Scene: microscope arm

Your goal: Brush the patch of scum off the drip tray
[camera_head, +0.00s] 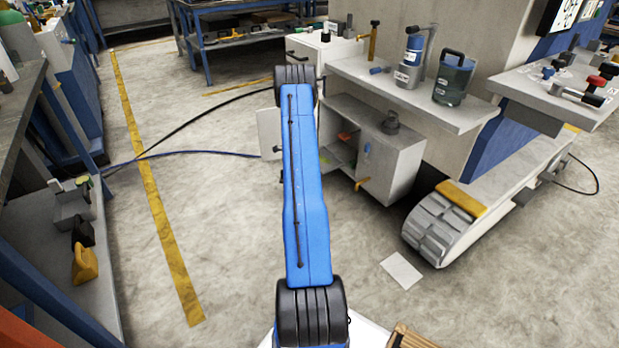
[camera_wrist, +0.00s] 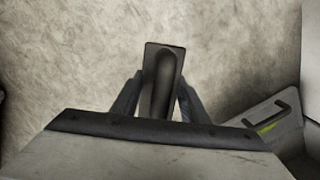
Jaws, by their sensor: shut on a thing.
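In the wrist view, my gripper (camera_wrist: 158,108) is shut on the dark handle of a wide tool (camera_wrist: 163,70), with one dark finger on each side of it. In the head view my own blue arm hides the gripper and the tool.
A white cabinet (camera_head: 395,165) with an open front stands right of my arm. A blue-topped bottle (camera_head: 411,60) and a dark green jug (camera_head: 454,78) stand on the counter above. Floor left is clear, except cables.

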